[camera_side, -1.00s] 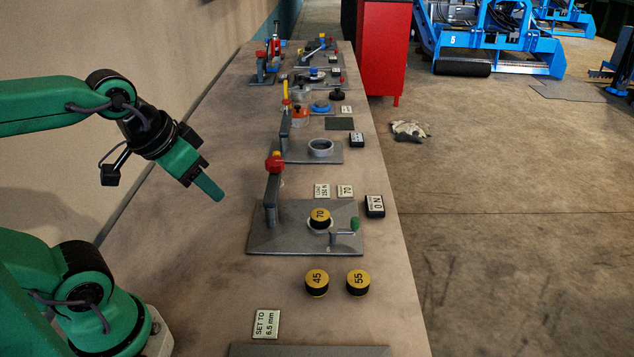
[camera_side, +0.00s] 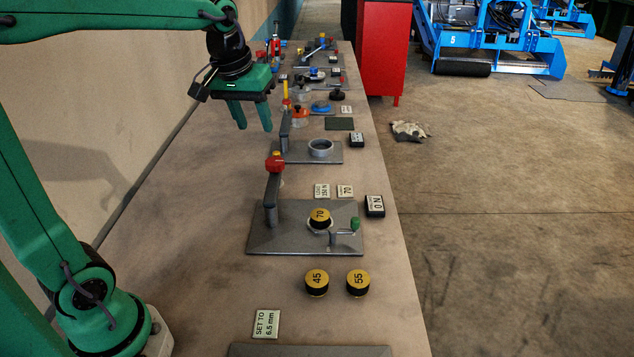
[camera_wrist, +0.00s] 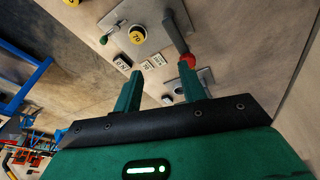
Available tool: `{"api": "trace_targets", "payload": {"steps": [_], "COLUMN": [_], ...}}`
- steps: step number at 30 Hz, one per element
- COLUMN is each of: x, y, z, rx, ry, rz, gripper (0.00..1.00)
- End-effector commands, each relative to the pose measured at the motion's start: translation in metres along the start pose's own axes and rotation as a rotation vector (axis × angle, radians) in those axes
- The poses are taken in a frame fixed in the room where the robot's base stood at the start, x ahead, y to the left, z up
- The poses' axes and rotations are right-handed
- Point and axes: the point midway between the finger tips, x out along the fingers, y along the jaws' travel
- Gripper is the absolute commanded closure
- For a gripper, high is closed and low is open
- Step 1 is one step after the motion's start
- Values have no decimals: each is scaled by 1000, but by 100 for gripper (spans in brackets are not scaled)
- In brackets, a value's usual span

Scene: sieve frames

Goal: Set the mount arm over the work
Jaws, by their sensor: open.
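The mount arm (camera_side: 271,192) is a grey post and bar with a red knob (camera_side: 275,163) at its end. It stands at the left of a grey plate and points away from the work, beside it and not over it. The work, a yellow-topped puck marked 70 (camera_side: 320,215), sits in a ring on that plate. My gripper (camera_side: 253,128) is open and empty, fingers down, in the air to the left of and beyond the knob. In the wrist view, the mount arm (camera_wrist: 177,33) and red knob (camera_wrist: 188,60) lie beyond the fingers (camera_wrist: 161,80), near the right one.
A small lever with a green handle (camera_side: 355,224) is at the plate's right. Pucks marked 45 (camera_side: 317,283) and 55 (camera_side: 358,283) stand in front. A 0 N display (camera_side: 375,206) and label cards lie near the plate. Another ring fixture (camera_side: 320,148) is behind. The left bench is clear.

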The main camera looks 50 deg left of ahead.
Motion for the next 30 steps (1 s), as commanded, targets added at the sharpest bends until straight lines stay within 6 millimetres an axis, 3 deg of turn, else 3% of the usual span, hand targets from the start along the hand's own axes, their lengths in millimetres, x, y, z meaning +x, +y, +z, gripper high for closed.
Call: {"api": "trace_targets", "payload": {"steps": [15, 24, 30], "x": [61, 112, 143], "y": [-22, -46, -62], "z": [-98, -142, -160], "rx": [-283, -446, -536], "ry": [-118, -181, -215], "rz": [-72, -116, -142], "gripper": [59, 59, 59]}}
